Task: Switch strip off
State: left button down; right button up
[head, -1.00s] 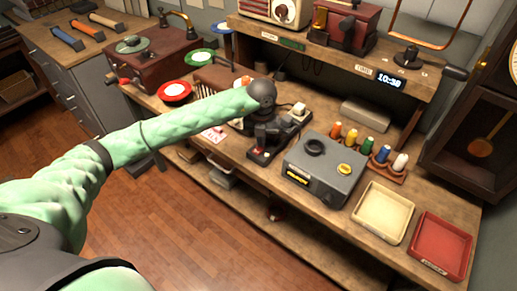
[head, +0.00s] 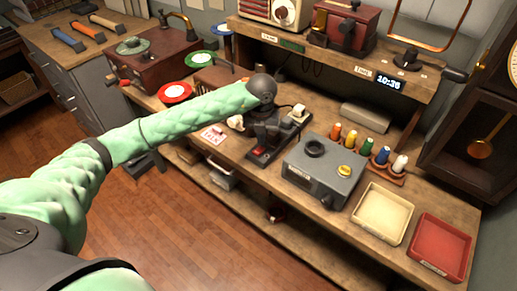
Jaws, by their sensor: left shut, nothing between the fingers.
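The dark power strip (head: 285,136) lies on the workbench left of the grey box, with a pale plug (head: 299,110) at its far end. A small red switch (head: 256,155) shows at its near end. My left arm reaches in from the left, and my left gripper (head: 262,143) points down over the near part of the strip, close to the switch. It is shut and empty. It hides part of the strip, and I cannot tell whether the fingertips touch it. My right gripper is not in view.
A cream tray (head: 382,214) and a red tray (head: 440,246) are farther right. A shelf (head: 330,62) overhangs the back. A white card (head: 213,135) lies left.

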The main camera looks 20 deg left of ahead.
aim_at(261, 148)
pick_arm(q)
notch_tip(261, 148, up, 4)
jog(key=shift+r+p, duration=0.25)
jog(key=shift+p, duration=0.3)
dwell(0.5)
